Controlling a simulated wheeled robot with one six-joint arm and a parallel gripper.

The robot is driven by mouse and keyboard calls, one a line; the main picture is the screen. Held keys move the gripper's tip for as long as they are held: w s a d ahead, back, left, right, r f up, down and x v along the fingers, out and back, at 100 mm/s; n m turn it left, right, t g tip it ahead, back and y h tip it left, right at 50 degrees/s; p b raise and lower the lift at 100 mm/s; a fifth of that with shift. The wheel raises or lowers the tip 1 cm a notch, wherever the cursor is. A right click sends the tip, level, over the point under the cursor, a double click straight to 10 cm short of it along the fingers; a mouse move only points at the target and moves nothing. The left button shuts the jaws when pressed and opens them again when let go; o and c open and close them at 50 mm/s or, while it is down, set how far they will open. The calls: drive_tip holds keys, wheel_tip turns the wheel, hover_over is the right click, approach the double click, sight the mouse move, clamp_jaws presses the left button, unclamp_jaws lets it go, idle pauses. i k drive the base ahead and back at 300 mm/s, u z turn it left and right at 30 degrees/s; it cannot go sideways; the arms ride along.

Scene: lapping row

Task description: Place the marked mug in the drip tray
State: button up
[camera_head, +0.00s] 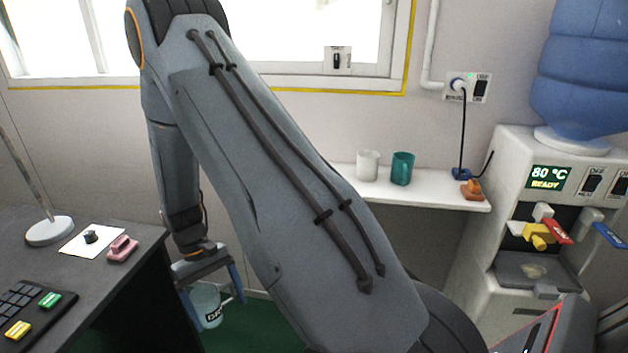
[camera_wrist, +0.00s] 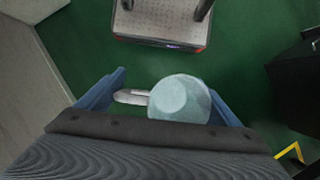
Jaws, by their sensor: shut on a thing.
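The marked mug (camera_head: 207,304) is pale blue with dark lettering on its side. My gripper (camera_head: 213,297) is shut on it and holds it in the air right of the dark desk, roughly upright. In the wrist view the mug (camera_wrist: 180,99) sits between the blue fingers of my gripper (camera_wrist: 166,90), its handle toward the left finger. The drip tray (camera_head: 535,272) is the grey recess at the bottom of the water dispenser at right, below the taps. A pale patch shows on it. My arm crosses the middle of the head view.
A white mug (camera_head: 368,166) and a teal mug (camera_head: 402,169) stand on the white shelf (camera_head: 440,193), with an orange block (camera_head: 472,190). The dispenser (camera_head: 515,180) has red and blue tap levers. A dark desk (camera_head: 140,250) holds a lamp and keypad. Green floor (camera_wrist: 240,60) is open below.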

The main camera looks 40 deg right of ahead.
sight(547, 279)
drive_tip(key=u, duration=0.1)
drive_tip(key=k, duration=1.1)
drive_tip(key=z, duration=1.15)
drive_tip(key=i, duration=0.45)
drive_tip(key=z, duration=0.05)
